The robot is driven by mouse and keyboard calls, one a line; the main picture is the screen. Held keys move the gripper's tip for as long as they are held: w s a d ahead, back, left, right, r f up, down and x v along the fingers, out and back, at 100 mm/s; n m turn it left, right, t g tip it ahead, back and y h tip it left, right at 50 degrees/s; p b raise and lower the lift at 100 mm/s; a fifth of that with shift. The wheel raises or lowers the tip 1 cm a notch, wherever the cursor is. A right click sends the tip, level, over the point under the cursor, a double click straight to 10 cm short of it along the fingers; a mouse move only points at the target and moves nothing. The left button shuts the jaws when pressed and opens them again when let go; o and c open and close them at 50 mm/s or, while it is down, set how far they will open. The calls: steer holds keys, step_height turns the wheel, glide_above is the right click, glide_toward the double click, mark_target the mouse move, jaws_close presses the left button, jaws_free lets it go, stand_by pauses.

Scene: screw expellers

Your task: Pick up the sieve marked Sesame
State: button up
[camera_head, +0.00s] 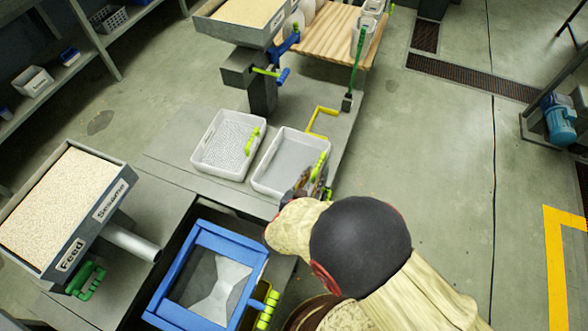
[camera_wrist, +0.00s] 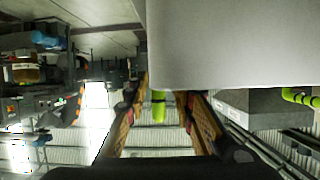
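Two white tray-shaped sieves with green handles sit side by side on a grey slab in the head view. The left sieve (camera_head: 224,146) has a visibly perforated floor. The right sieve (camera_head: 287,158) has a plain grey-looking floor. No Sesame mark is readable on either. My gripper (camera_head: 312,182) is at the right sieve's near right side, by its green handle (camera_head: 321,165), partly hidden by my arm. In the wrist view my gripper (camera_wrist: 160,118) has its fingers apart, with a green handle (camera_wrist: 158,106) between them and gaps at both sides. A pale wall fills the upper right.
A feed hopper (camera_head: 32,226) labelled "Feed" and "Sesame" stands at left. A blue-framed bin (camera_head: 180,312) is near the front. Another hopper (camera_head: 242,28) on a grey post stands behind the sieves. Open floor lies to the right.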

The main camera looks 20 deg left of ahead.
mark_target(317, 179)
steer(key=shift+b+x, duration=0.8)
steer(key=shift+x, duration=1.15)
steer(key=shift+d, duration=0.15)
steer(key=shift+c, duration=0.8)
steer(key=c, duration=0.4)
jaws_close()
